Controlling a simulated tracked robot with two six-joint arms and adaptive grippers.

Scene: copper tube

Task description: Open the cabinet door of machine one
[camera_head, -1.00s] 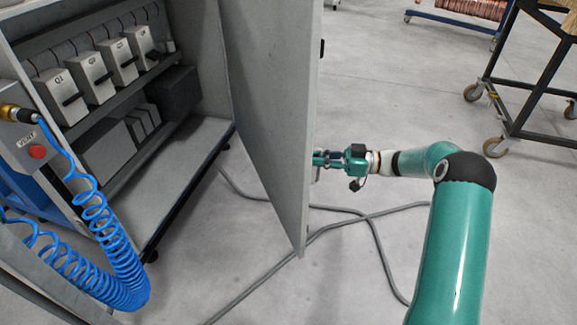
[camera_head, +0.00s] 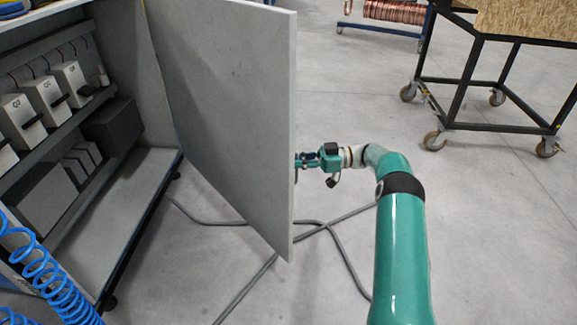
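The grey cabinet door (camera_head: 228,110) stands swung wide open, its free edge toward me. The cabinet of machine one (camera_head: 125,200) is at the left, and its inside shows shelves with several labelled boxes (camera_head: 45,95). My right gripper (camera_head: 304,160) is at the outer side of the door, near its free edge. Its fingertips are at the door's edge and partly hidden, so I cannot tell whether they are open or shut on a handle. My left gripper is not in view.
A coiled blue hose (camera_head: 45,275) hangs at the lower left. A grey cable (camera_head: 335,235) lies on the floor below the door. A wheeled black trolley (camera_head: 455,105) stands at the right, and a rack with copper tube (camera_head: 395,12) is behind.

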